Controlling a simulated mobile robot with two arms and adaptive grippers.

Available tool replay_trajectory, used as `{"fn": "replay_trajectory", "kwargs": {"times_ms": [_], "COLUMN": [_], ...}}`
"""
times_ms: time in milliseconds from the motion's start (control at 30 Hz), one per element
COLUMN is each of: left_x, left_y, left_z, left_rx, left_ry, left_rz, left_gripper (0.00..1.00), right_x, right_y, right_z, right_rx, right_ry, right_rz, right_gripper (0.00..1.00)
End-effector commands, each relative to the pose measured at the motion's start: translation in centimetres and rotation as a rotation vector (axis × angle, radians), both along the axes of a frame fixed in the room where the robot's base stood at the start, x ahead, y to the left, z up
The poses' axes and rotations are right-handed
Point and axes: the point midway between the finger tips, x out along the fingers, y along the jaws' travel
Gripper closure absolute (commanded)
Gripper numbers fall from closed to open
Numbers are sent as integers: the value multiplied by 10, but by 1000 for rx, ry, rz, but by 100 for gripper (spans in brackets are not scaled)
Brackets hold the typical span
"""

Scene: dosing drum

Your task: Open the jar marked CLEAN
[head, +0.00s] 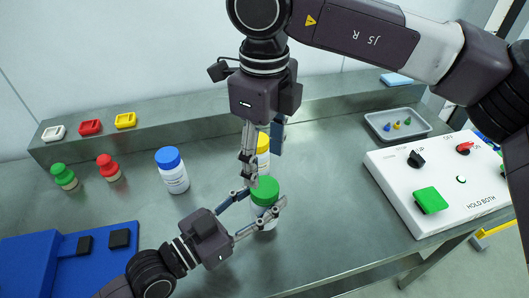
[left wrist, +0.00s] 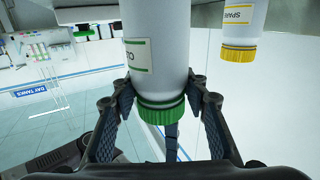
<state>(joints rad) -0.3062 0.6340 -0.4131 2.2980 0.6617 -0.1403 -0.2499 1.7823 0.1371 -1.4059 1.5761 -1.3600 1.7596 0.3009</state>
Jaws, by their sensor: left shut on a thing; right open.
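Three white jars stand on the bench, with a green lid (head: 264,190), a blue lid (head: 168,157) and a yellow lid (head: 263,141). My left gripper (head: 262,208) is shut on the green-lidded jar, its fingers on either side near the lid. In the left wrist view this jar (left wrist: 157,65) appears lid down between the fingers, its label only partly visible. The yellow-lidded jar's label (left wrist: 238,14) seems to read SPARE. I cannot read CLEAN on any jar. My right gripper (head: 262,160) is open above the green lid, partly hiding the yellow-lidded jar.
A blue block (head: 70,262) lies front left. A grey tray (head: 420,133) and white control box (head: 385,180) are at right. Bench right of the green-lidded jar is clear.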

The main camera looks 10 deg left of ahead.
Motion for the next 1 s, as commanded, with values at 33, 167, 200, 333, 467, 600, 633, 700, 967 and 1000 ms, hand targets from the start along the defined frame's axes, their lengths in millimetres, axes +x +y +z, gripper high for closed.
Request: {"fn": "replay_trajectory", "kwargs": {"times_ms": [33,167,200,333,467,600,633,700,967,1000], "left_x": [0,0,0,0,0,0,0,0,0,0], "left_y": [0,0,0,0,0,0,0,0,0,0], "left_z": [0,0,0,0,0,0,0,0,0,0], "left_rx": [-1,-1,-1,-1,-1,-1,-1,-1,-1,-1], "left_ry": [-1,-1,-1,-1,-1,-1,-1,-1,-1,-1], "left_rz": [0,0,0,0,0,0,0,0,0,0], "left_gripper": [100,100,100,100,100,100,100,100,100,100], "right_x": [-1,-1,-1,-1,0,0,0,0,0,0], "right_y": [0,-1,-1,-1,0,0,0,0,0,0], "right_z": [-7,-27,-34,-53,-66,-72,-73,-73,-73,-73], "right_rx": [-1,-2,-2,-1,0,-1,-1,0,0,0], "right_ry": [4,4,4,4,2,1,1,0,0,0], "right_rz": [0,1,1,1,2,3,3,3,3,3], "right_gripper": [44,44,44,44,44,44,44,44,56,61]}}
